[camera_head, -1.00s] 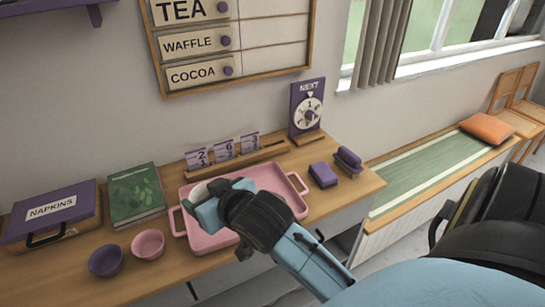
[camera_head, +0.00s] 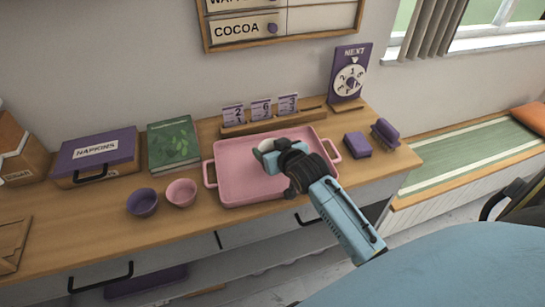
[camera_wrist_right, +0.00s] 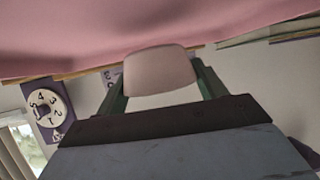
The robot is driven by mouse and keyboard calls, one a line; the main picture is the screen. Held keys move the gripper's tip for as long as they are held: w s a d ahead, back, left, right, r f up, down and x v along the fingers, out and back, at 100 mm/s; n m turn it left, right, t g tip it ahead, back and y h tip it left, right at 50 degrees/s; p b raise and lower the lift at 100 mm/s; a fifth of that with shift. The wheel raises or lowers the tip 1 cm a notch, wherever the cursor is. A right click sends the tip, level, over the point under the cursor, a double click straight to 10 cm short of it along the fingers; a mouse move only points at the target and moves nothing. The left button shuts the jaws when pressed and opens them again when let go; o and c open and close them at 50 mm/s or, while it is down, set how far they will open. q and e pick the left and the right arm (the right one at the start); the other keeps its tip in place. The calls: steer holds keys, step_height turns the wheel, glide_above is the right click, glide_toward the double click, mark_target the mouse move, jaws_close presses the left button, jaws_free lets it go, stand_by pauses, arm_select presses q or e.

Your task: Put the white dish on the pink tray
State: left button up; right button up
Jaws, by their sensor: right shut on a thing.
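The pink tray (camera_head: 235,180) lies on the wooden counter, with a handle at each side. My right gripper (camera_head: 263,154) is over the middle of the tray, its arm coming in from the lower right. It is shut on the white dish (camera_head: 266,144), which is mostly hidden by the gripper in the head view. In the right wrist view the dish (camera_wrist_right: 148,72) sits between the two fingers of the right gripper (camera_wrist_right: 158,84), with the pink tray (camera_wrist_right: 90,35) close by. I cannot tell whether the dish touches the tray. My left gripper is not in view.
A purple bowl (camera_head: 142,202) and a pink bowl (camera_head: 181,192) stand left of the tray. A green book (camera_head: 174,145) and the napkins box (camera_head: 97,155) are further left. A card rack (camera_head: 270,122) stands behind the tray. A purple block (camera_head: 357,145) lies right of it.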

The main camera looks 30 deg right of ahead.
steer(key=shift+f, duration=1.45)
steer(key=o, duration=1.1)
steer(key=shift+f, duration=0.1)
steer(key=shift+s+r, duration=0.1)
steer(key=shift+r, duration=0.1)
steer(key=p+v, duration=0.1)
steer(key=v, duration=1)
steer(key=shift+s+a+r, duration=0.1)
steer(key=shift+s+r, duration=0.05)
steer(key=shift+s, duration=0.2)
